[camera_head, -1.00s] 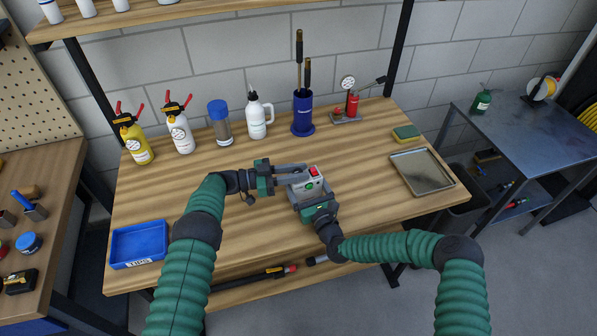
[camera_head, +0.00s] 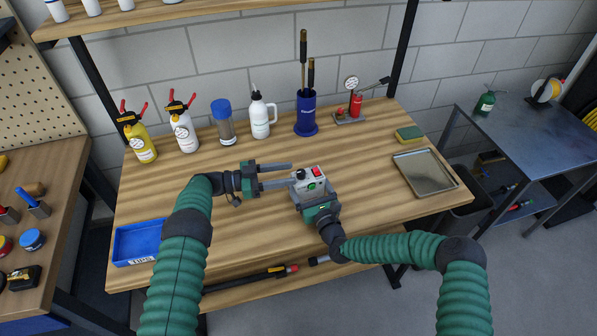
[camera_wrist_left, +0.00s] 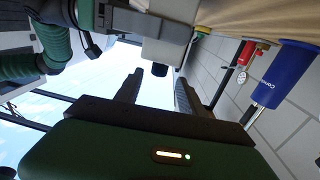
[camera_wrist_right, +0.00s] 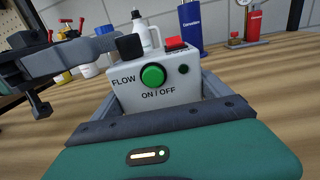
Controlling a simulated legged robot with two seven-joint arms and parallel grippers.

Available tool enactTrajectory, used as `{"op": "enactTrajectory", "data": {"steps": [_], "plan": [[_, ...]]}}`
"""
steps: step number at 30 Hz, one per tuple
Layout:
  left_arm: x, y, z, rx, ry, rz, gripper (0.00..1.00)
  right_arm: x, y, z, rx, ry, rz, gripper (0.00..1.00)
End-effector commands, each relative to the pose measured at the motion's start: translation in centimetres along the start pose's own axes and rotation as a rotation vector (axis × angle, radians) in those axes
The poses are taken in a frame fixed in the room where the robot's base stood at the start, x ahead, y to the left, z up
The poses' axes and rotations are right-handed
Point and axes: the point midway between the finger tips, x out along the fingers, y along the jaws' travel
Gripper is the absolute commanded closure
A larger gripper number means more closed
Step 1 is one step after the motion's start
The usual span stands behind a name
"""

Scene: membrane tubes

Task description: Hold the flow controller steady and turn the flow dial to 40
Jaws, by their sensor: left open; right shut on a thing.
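The flow controller (camera_head: 315,186) is a pale grey box held above the table, with a green ON/OFF button and a red switch. Its black flow dial (camera_wrist_right: 130,46) sits at the FLOW label in the right wrist view; no number is readable. My right gripper (camera_head: 311,190) is shut on the box, a finger on each side. My left gripper (camera_head: 291,175) is open beside the box's left side, its fingers pointing at it. In the left wrist view the dial (camera_wrist_left: 159,69) shows just ahead of the gap between the left fingertips, seemingly clear of them.
Spray bottles (camera_head: 182,129), a blue-lidded jar (camera_head: 223,123), a white bottle (camera_head: 260,118) and a blue holder (camera_head: 306,116) stand along the back. A blue tray (camera_head: 139,243) is at front left, a metal tray (camera_head: 425,173) at right.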

Motion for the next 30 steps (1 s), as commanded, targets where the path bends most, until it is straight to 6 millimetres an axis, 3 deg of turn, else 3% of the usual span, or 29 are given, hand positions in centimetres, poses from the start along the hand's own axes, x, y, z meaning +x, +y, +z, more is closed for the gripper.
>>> {"op": "enactTrajectory", "data": {"steps": [6,11,18,21,23,26,30], "plan": [[-5.3,-0.1,0.1,-0.001,-0.001,-0.002,0.53,0.0,0.0,-0.1,0.0,0.003,0.0,0.7],[-7.0,-0.1,0.1,-0.001,0.0,-0.001,0.53,0.0,0.0,-0.1,0.0,0.003,0.0,0.7],[-7.1,-0.1,0.1,-0.001,0.0,0.0,0.53,0.0,0.0,-0.1,0.0,0.003,0.0,0.7],[-7.0,-0.1,-0.1,0.004,0.016,-0.009,0.65,0.0,0.0,-0.1,0.0,0.003,0.0,0.7],[-6.6,-0.3,-0.6,0.019,0.066,-0.038,0.66,0.0,0.0,-0.1,0.0,0.003,0.0,0.7],[-5.6,-1.1,-2.6,0.073,0.238,-0.163,0.66,0.0,0.0,-0.1,0.0,0.002,0.0,0.7],[-4.4,-2.1,-5.3,0.149,0.519,-0.531,0.66,0.0,0.0,-0.1,0.0,0.003,0.0,0.7]]}}
